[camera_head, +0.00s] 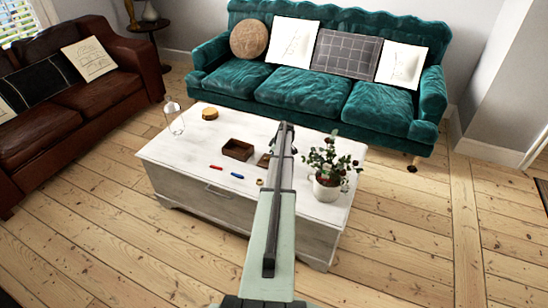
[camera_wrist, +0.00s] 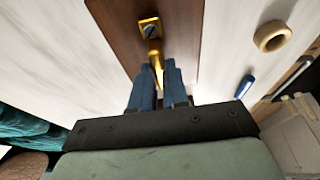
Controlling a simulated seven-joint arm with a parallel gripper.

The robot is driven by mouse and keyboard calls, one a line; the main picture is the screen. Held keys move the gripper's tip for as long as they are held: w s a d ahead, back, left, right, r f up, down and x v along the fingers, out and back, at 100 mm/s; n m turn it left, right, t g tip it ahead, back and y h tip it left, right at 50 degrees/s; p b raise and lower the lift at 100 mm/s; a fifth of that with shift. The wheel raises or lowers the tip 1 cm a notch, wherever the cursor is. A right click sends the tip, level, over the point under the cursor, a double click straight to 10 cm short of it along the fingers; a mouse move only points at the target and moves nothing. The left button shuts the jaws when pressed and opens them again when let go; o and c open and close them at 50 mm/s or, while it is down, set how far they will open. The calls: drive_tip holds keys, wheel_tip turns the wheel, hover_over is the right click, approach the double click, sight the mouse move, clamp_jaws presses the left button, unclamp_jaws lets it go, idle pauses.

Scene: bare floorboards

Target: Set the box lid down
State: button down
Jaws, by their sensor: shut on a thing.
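The box lid is a dark brown wooden panel with a gold knob (camera_wrist: 151,30). In the wrist view the lid (camera_wrist: 185,45) lies beyond my fingers. My gripper (camera_wrist: 156,70) is shut on the knob. In the head view my arm hides most of the lid, and only a brown edge (camera_head: 264,160) shows left of it. The open brown box (camera_head: 238,149) stands on the white table, just left of my arm, with no lid on it. I cannot tell whether the lid touches the tabletop or hangs a little above it.
The white table (camera_head: 180,152) also bears a red pen (camera_head: 216,168), a blue pen (camera_head: 237,175), a small ring (camera_head: 260,182), a round gold tin (camera_head: 210,114), a glass vessel (camera_head: 174,118) and a potted plant (camera_head: 327,186) right of my arm. The table's front left is clear.

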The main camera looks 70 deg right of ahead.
drive_tip(key=shift+f, duration=0.1)
drive_tip(key=c, duration=1.1)
unclamp_jaws()
drive_tip(key=v, duration=1.2)
